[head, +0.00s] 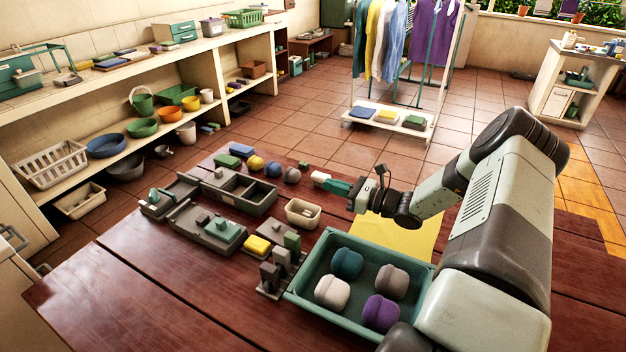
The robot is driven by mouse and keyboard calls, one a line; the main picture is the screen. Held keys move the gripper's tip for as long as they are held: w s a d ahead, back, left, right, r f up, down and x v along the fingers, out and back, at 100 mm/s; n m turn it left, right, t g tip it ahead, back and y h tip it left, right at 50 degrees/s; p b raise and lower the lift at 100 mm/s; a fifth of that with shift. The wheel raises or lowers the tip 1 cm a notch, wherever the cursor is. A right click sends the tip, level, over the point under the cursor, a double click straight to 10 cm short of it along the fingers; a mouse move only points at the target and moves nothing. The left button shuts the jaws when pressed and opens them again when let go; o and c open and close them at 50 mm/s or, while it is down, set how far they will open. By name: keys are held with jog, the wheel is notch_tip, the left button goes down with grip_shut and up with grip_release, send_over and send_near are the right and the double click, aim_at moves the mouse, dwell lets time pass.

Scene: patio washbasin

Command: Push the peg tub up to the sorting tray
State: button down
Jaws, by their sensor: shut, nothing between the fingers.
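A small cream tub (303,214), which I take as the peg tub, stands on the dark red table in the middle of the head view. The grey tray with compartments (262,206), which I take as the sorting tray, lies to its left. A narrow gap appears between them. My gripper (318,176) reaches in from the right. Its fingers are shut and empty, behind and slightly right of the tub in the picture, apparently not touching it. The tub's contents are too small to make out.
A teal tray (300,308) with rolled cloths stands at the front right, and a yellow sheet (425,232) lies behind it. Grey fixtures (208,228) and blocks crowd the left and front. Several coloured items (256,163) sit behind the compartment tray.

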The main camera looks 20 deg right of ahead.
send_near(294, 199)
jog(key=v, duration=0.3)
jog(key=shift+s+d+f, duration=0.1)
jog(key=shift+s+d, duration=0.05)
jog(key=shift+s, duration=0.2)
jog(key=shift+w+a, duration=0.3)
jog(key=shift+w, duration=0.05)
jog(key=x, duration=0.7)
jog(key=shift+a, duration=0.1)
